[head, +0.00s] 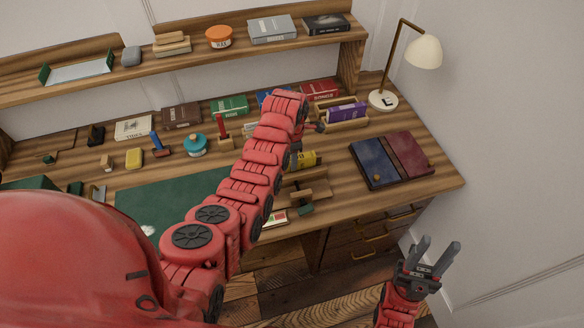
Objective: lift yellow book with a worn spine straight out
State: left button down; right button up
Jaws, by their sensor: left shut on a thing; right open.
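The yellow book (305,159) shows just below the end of my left arm, partly hidden by the gripper. Dark marks show on its face; the worn spine is too small to make out. My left gripper (297,150) is shut on it, mostly hidden behind the arm's last links. The book appears to the lower left of a wooden book holder (350,122), in which a purple book (347,112) stands. I cannot tell how high the yellow book is above the desk. My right gripper (438,246) is open and empty, off the desk at the lower right.
A blue and dark red folder (391,159) lies at the desk's right, with a lamp (383,99) behind it. A wooden stand (308,189) is near the front edge. Several books and small items line the back, below a shelf (190,63).

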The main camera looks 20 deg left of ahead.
pick_arm(q)
jog(key=shift+r+p, duration=0.5)
jog(key=shift+r, duration=2.65)
